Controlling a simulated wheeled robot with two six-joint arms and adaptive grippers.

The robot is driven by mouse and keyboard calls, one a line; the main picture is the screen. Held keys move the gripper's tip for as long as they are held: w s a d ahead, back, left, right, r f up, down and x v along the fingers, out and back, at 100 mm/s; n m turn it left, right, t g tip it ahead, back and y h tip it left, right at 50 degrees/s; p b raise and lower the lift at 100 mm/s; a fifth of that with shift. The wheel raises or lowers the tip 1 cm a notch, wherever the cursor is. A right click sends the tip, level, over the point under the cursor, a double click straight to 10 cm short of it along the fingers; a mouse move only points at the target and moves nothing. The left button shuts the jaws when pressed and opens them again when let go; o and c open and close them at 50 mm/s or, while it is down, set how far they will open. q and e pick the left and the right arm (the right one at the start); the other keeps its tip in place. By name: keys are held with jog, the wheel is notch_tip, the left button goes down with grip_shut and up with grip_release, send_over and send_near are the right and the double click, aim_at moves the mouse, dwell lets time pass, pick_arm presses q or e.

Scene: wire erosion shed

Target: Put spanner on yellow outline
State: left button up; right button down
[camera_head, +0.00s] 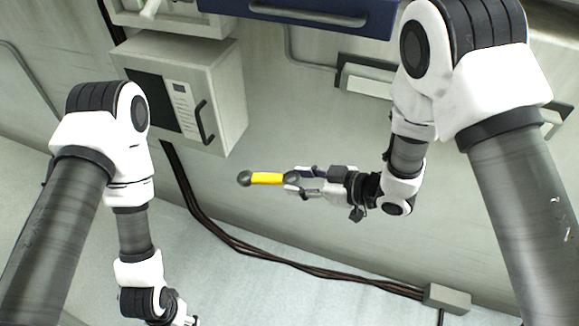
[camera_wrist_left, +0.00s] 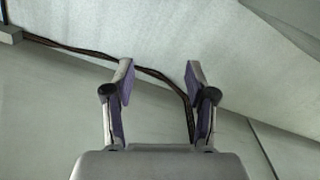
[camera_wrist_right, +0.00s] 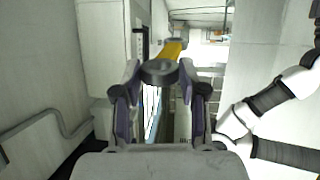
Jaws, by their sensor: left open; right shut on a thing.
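The spanner (camera_head: 267,179) has a yellow middle and dark rounded ends. My right gripper (camera_head: 294,181) is shut on one dark end and holds it in the air, with the yellow part pointing left in the head view. In the right wrist view, the dark end (camera_wrist_right: 160,71) is between the fingertips and the yellow part (camera_wrist_right: 173,48) extends beyond. My left gripper (camera_wrist_left: 156,75) is open and empty in the left wrist view; in the head view it is partly cut off at the bottom edge. I see no yellow outline in any view.
A grey cabinet box (camera_head: 215,100) with a black handle is on the wall, left of the spanner. A blue drawer front (camera_head: 320,17) is above. Dark cables (camera_head: 250,248) run to a small grey box (camera_head: 447,298). The space below the spanner looks clear.

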pick_arm(q)
jog(key=w+d+r+n+t+h, duration=0.25)
jog(key=w+t, duration=0.35)
jog(key=w, duration=0.9)
jog(key=m+g+h, duration=1)
jog(key=m+h, duration=0.1)
jog(key=m, duration=1.3)
send_near(268, 174)
jog(key=shift+t+y, duration=0.25)
jog(key=shift+t, duration=0.05)
jog(key=x, duration=0.9)
jog(key=shift+s+d+r, duration=0.15)
jog(key=shift+r, duration=0.05)
